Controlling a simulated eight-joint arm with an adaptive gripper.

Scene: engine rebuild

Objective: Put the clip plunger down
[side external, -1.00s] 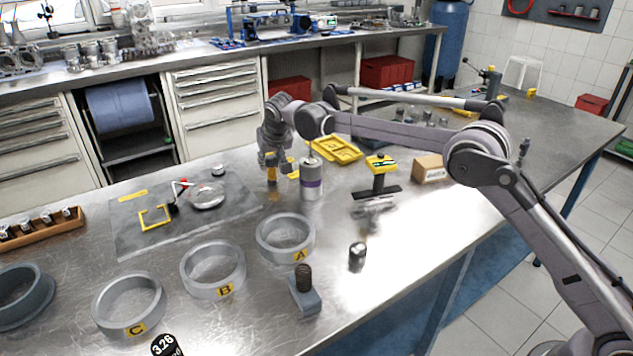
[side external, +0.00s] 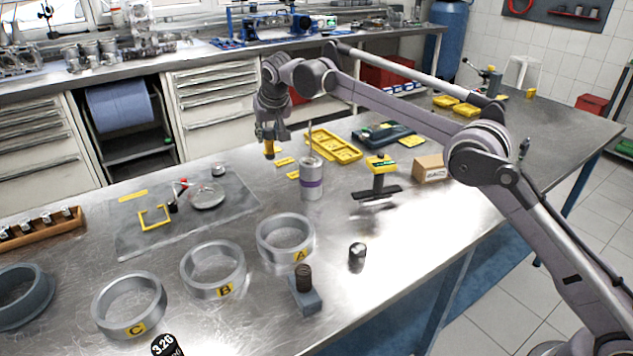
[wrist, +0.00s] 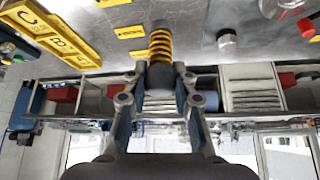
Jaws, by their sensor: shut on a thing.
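My gripper (side external: 270,132) is above the far part of the metal bench. It also shows in the wrist view (wrist: 160,72), with its two fingers shut on the clip plunger. The clip plunger is a small yellow ribbed piece with a grey end (wrist: 160,45). In the side view it hangs upright below the fingers (side external: 269,148) and looks clear of the bench top. Part of it is hidden between the fingers.
A grey mat (side external: 235,205) with small parts lies at left. Yellow labels (side external: 284,161) lie on the bench below, by a yellow lettered tray (side external: 335,146). Rings A, B and C stand nearer.

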